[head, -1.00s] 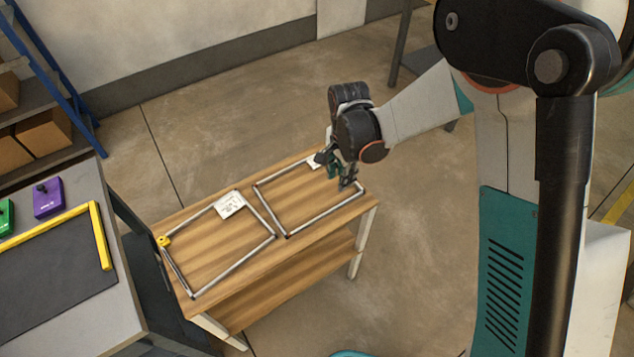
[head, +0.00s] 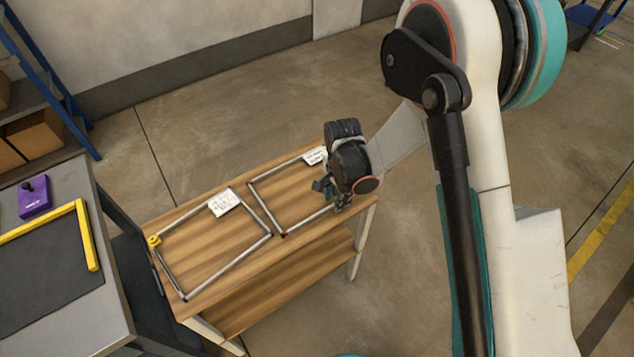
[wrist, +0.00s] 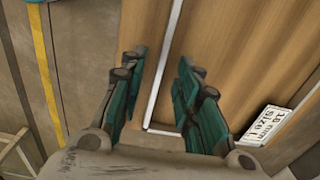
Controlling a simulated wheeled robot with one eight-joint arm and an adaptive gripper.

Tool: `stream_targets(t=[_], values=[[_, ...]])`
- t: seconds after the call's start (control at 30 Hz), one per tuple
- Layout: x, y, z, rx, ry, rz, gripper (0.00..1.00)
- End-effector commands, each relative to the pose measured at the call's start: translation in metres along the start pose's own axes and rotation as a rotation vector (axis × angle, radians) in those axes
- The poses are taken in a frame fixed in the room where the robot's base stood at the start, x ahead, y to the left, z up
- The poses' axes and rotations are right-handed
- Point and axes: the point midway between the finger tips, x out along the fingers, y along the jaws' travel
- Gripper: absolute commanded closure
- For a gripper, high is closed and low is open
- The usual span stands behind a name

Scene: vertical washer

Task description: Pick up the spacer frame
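Two thin grey metal rectangular spacer frames lie flat on a wooden table. The left frame (head: 228,268) has a white label and a yellow piece at its left corner. The right frame (head: 265,209) has a white label at its far corner. My gripper (head: 335,195) is at the right end of the right frame and hides its right corner and side. In the wrist view my gripper (wrist: 160,72) is open, with a metal bar of the frame (wrist: 166,68) showing between its fingers. I cannot tell how far the fingertips are above the table.
The wooden table (head: 255,265) has a lower shelf. A grey workbench (head: 100,318) with a dark mat, a yellow angle bar (head: 86,236) and a purple box (head: 34,197) stands at the left. Shelving with cardboard boxes is behind it. The floor behind the table is clear.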

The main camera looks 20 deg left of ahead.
Motion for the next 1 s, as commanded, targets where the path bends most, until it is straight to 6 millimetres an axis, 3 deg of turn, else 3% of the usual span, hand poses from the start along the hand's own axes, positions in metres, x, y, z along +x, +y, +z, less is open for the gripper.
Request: stream_targets(t=[0.1,0.3,0.43,0.47,1.0], values=[[0.0125,-0.0001,0.0001,0.0,0.0,0.001,0.7],[0.0118,0.0,0.0001,0.0,0.0,0.001,0.7],[0.0117,0.0001,0.0001,0.0,0.0,0.001,0.97],[0.0117,0.0,0.0001,0.0,0.0,0.001,1.0],[0.0045,0.0002,0.0001,0.0,0.0,0.0,1.0]])
